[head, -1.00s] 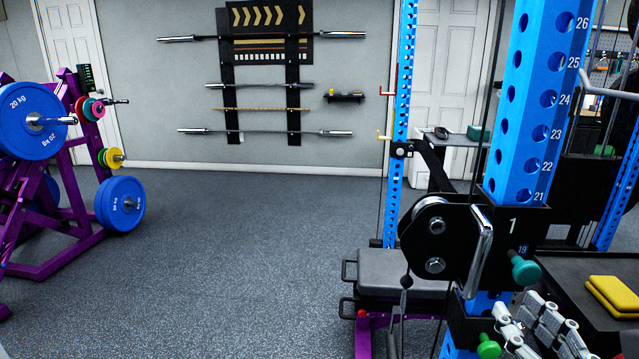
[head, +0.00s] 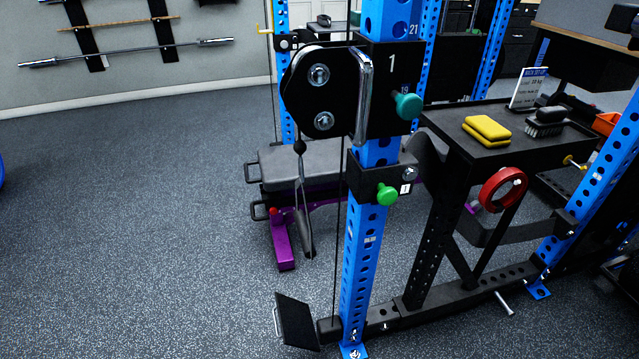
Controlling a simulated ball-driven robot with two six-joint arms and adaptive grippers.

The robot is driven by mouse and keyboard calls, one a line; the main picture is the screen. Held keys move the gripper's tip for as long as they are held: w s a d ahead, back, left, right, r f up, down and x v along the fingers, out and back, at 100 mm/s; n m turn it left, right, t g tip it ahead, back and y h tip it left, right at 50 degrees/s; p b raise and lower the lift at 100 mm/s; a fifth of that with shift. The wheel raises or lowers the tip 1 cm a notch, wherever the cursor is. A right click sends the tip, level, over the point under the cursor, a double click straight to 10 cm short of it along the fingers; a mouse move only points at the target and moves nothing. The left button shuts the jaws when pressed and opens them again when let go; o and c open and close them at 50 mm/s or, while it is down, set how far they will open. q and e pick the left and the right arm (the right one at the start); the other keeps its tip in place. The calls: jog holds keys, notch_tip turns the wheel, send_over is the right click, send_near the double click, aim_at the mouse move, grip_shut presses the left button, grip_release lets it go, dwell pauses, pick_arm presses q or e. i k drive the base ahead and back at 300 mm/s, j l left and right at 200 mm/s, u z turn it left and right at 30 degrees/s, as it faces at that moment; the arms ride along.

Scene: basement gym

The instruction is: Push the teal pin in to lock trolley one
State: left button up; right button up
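Trolley one is the black block (head: 388,82) marked 1 on the blue upright (head: 364,255), with a pulley (head: 318,97) and a chrome handle (head: 363,95) on its left. The teal pin (head: 407,106) sticks out of its right face, beside the number 19. I cannot tell how deep the pin sits. A green knob (head: 387,194) is on a smaller black bracket lower on the same upright. Neither of my grippers is in view.
A black shelf (head: 465,152) at the right holds yellow pads (head: 487,130), a brush (head: 546,122) and a sign (head: 528,88). A red ring (head: 502,189) is below it. A bench (head: 300,165) stands behind the upright. A black foot plate (head: 297,320) is at the base. The floor at left is clear.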

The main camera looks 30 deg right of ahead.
aim_at(410, 106)
jog(key=z, duration=1.3)
